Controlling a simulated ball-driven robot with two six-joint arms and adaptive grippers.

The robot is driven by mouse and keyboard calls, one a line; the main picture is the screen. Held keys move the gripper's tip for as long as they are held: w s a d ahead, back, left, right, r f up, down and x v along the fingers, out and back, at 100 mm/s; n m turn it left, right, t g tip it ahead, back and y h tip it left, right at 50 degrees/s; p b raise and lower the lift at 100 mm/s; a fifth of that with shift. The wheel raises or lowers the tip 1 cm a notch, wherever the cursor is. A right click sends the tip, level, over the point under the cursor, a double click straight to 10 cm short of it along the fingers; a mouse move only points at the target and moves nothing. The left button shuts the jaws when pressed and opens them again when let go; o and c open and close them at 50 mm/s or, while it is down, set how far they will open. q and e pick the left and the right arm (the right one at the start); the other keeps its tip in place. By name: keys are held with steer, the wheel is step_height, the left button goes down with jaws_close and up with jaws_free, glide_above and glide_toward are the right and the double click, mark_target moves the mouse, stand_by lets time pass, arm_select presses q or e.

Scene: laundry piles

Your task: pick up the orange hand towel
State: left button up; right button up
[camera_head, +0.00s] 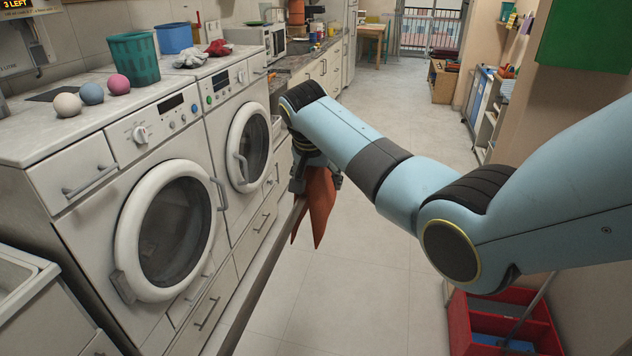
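The orange hand towel (318,207) hangs in folds below my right gripper (316,178), with pointed lower ends hanging free in the air. My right arm reaches in from the right, and its gripper is shut on the upper part of the towel. The gripper is in front of the drawers and counter, to the right of the second washing machine. The gripped part of the towel is hidden by the fingers. My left gripper is not in view.
Two front-loading machines (126,184) stand at left, with several balls, a teal basket (135,59), a blue bin (174,38) and crumpled cloths on top. A red crate (460,325) stands at lower right. The floor (385,290) between is clear.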

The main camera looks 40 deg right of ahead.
steer(key=c, duration=1.3)
steer(key=shift+r, duration=0.15)
